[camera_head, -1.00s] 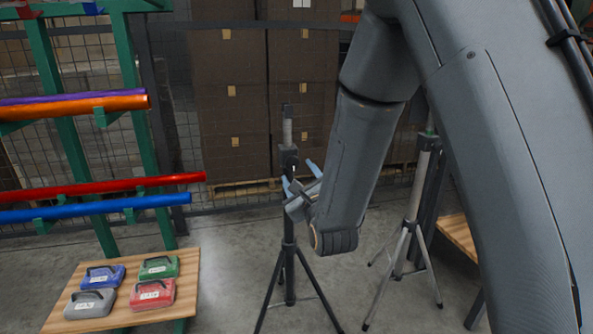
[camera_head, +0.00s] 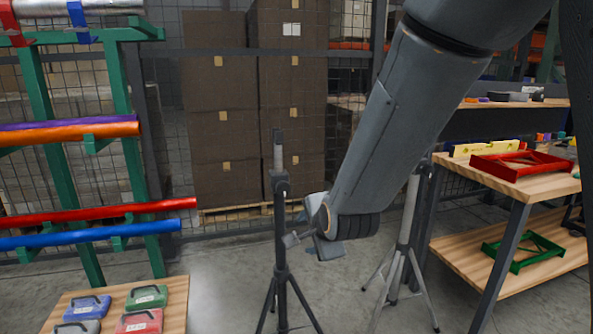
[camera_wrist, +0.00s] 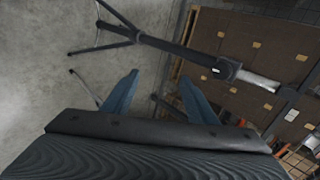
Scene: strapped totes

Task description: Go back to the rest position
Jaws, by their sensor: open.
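My gripper (camera_wrist: 158,97) shows in the wrist view with its two blue fingers spread apart and nothing between them. In the head view my gripper (camera_head: 318,235) is at the end of my arm, partly hidden behind the wrist joint. It appears beside a dark tripod stand (camera_head: 280,230), and I cannot tell the gap in depth. The tripod also shows in the wrist view (camera_wrist: 180,47), beyond the fingers.
A green rack (camera_head: 120,100) with coloured tubes stands at left, above a wooden table (camera_head: 176,300) with several cases. A grey tripod (camera_head: 408,215) and a workbench (camera_head: 520,190) with a red frame (camera_head: 515,165) are at right. Stacked boxes (camera_head: 225,100) stand behind.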

